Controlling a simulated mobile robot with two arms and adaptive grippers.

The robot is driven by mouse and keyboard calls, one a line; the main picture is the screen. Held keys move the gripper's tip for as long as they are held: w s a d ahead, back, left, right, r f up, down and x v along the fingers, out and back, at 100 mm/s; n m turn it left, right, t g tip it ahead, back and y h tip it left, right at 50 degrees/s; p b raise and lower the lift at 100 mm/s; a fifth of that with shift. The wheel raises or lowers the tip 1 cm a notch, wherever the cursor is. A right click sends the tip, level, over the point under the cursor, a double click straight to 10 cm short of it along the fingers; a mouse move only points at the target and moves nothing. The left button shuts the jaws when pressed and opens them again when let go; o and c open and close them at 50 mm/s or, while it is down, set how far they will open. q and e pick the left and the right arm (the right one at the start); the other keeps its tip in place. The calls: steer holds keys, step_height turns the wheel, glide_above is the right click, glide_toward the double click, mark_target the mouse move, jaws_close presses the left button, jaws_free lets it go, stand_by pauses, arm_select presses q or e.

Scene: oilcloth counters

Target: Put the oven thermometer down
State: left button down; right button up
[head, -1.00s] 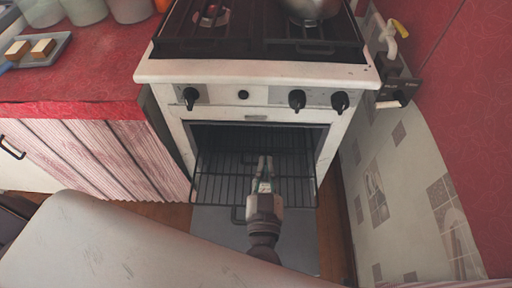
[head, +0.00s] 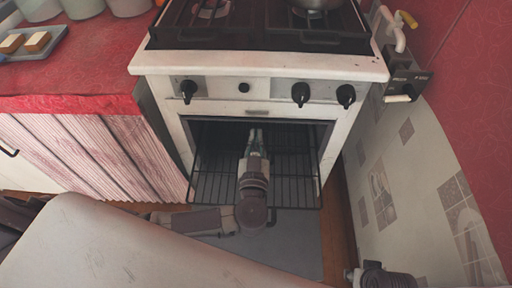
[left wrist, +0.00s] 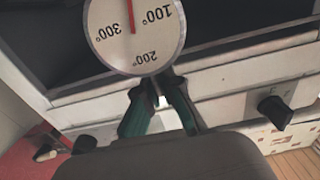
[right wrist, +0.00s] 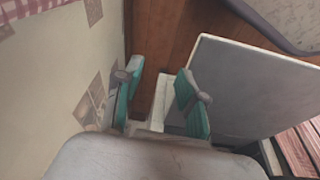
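The oven thermometer (left wrist: 135,35) shows in the left wrist view as a round white dial with a red needle, upside down. My left gripper (left wrist: 152,88) is shut on its lower edge. In the head view my left gripper (head: 255,135) reaches into the open oven (head: 190,140), above the wire rack (head: 208,185). I cannot make out the thermometer there, nor whether it touches the rack. My right gripper (right wrist: 158,82) is open and empty, in front of wood floor and a pale panel in the right wrist view.
The lowered oven door (head: 300,250) lies below the rack. A red counter (head: 70,70) with a tray (head: 45,52) is at left. A tiled wall (head: 410,170) is close at right.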

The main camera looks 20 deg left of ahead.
mark_target(256, 148)
arm_select(q)
step_height(256, 148, down, 4)
steer(key=shift+r+b, duration=0.25)
steer(key=shift+b, duration=0.45)
arm_select(e)
steer(key=v, duration=0.6)
steer(key=shift+w+d, duration=0.1)
steer(key=shift+w, duration=0.2)
arm_select(q)
steer(key=shift+f, duration=0.2)
arm_select(e)
steer(key=shift+w+f, duration=0.1)
